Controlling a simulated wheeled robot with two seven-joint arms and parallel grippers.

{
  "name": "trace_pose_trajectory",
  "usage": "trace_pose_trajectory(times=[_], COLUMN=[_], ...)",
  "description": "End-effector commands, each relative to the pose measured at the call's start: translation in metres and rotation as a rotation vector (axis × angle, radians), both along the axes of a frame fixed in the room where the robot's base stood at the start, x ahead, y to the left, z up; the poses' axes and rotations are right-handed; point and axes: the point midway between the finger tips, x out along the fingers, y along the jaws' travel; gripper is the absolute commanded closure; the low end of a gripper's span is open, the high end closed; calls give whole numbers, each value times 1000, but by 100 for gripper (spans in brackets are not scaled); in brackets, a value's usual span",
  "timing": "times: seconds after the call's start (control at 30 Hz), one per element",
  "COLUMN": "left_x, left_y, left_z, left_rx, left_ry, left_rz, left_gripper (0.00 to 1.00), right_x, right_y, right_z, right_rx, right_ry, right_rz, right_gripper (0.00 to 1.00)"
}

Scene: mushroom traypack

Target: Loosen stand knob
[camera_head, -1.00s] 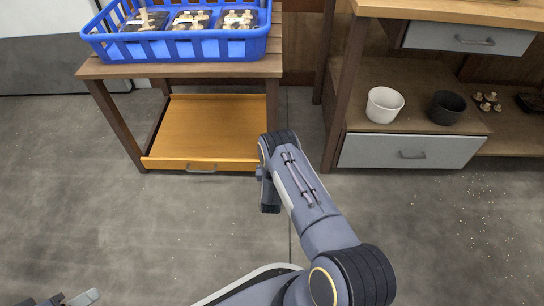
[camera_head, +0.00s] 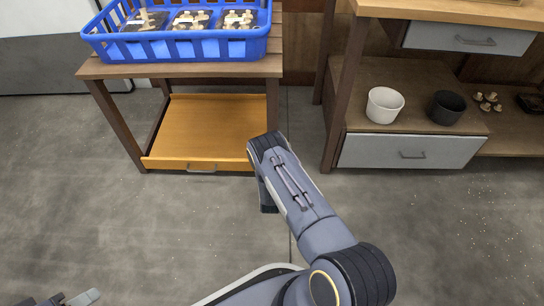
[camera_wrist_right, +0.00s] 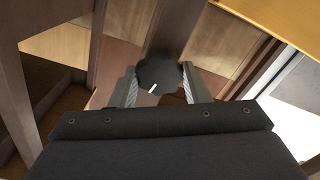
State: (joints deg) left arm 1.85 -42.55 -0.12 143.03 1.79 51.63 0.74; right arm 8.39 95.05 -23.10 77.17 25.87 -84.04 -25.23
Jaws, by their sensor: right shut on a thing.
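In the right wrist view, the dark round stand knob (camera_wrist_right: 158,76) has a white pointer mark, tilted up to the right, and sits on a dark upright post (camera_wrist_right: 172,30). My right gripper (camera_wrist_right: 160,86) is shut on the knob, with one ridged finger at each side. In the head view my right arm reaches up the middle toward the wooden stand; its fingers and the knob are hidden there. My left gripper (camera_head: 68,299) shows only partly at the bottom left edge, away from the stand. Its opening is unclear.
A blue crate (camera_head: 180,47) with several mushroom packs stands on the wooden stand (camera_head: 270,68), above an orange lower shelf (camera_head: 210,120). At right, a shelf unit (camera_head: 338,110) holds a white pot (camera_head: 384,105) and a black pot (camera_head: 446,107). The floor between is open.

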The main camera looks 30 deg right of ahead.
Motion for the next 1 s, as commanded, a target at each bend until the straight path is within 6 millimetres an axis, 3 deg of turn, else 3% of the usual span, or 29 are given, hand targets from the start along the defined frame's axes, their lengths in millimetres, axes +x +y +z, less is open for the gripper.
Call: trace_pose_trajectory(times=[0.17, 0.2, 0.37, 0.7, 1.0], left_x=[0, 0, 0, 0, 0], left_y=[0, 0, 0, 0, 0], left_z=[0, 0, 0, 3, 25], left_rx=[0, 0, 0, 0, 0], left_ry=[0, 0, 0, 0, 0], left_rz=[0, 0, 0, 0, 0], left_gripper=[64, 64, 64, 64, 64], right_x=[-2, -2, -1, -4, -45], right_y=[1, 1, 0, 3, 28], right_z=[-2, -2, -2, 0, 1], right_rx=[4, 4, 3, 2, 4], right_ry=[6, 6, 3, 1, 6], right_rz=[-1, -1, 0, 0, 1], right_gripper=[80, 56, 36, 36, 36])
